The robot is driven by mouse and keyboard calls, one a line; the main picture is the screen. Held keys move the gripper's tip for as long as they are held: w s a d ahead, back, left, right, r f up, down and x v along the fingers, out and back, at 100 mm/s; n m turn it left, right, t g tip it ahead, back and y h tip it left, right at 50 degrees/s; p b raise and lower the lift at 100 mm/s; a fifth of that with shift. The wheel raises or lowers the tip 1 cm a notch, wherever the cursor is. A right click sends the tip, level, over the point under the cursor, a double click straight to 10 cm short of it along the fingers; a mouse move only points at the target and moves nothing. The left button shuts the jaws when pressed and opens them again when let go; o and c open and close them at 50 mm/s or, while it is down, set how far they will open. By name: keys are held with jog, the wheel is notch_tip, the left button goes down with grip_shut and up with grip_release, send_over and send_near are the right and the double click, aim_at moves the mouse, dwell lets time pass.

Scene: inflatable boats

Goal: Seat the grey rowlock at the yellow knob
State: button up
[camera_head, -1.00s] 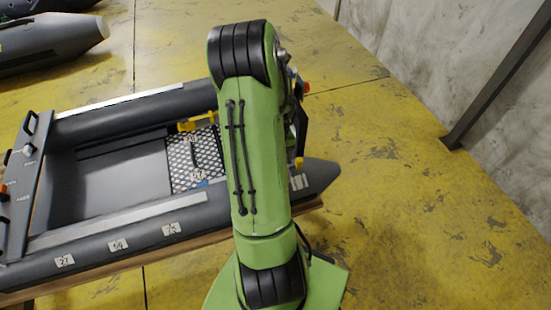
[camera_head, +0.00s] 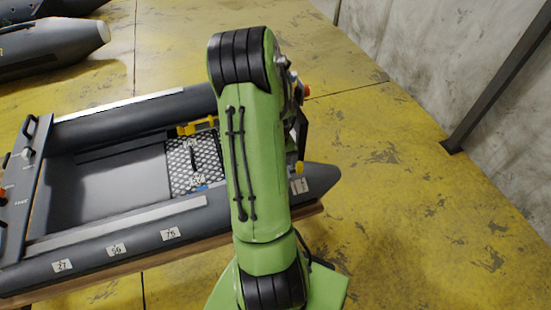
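My green arm stands upright in the middle of the view and covers part of the inflatable boat (camera_head: 190,218). My gripper is not visible; the arm hides what is behind it. A small yellow part (camera_head: 298,168) shows just right of the arm near the boat's pointed end; I cannot tell whether it is the yellow knob. Another yellow piece (camera_head: 197,126) lies along the far edge of the perforated grey plate (camera_head: 207,163), partly behind the arm. I cannot make out the grey rowlock.
The grey boat rests on a wooden-edged support (camera_head: 110,270), with numbered labels along its near tube. Its transom (camera_head: 22,190) at left carries small knobs and a handle. Another boat (camera_head: 50,45) lies at upper left. Yellow floor is open at right, before a wall and dark post (camera_head: 500,85).

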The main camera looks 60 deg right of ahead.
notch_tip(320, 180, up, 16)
jog(key=p, duration=0.3)
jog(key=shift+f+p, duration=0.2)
jog(key=shift+p, duration=0.1)
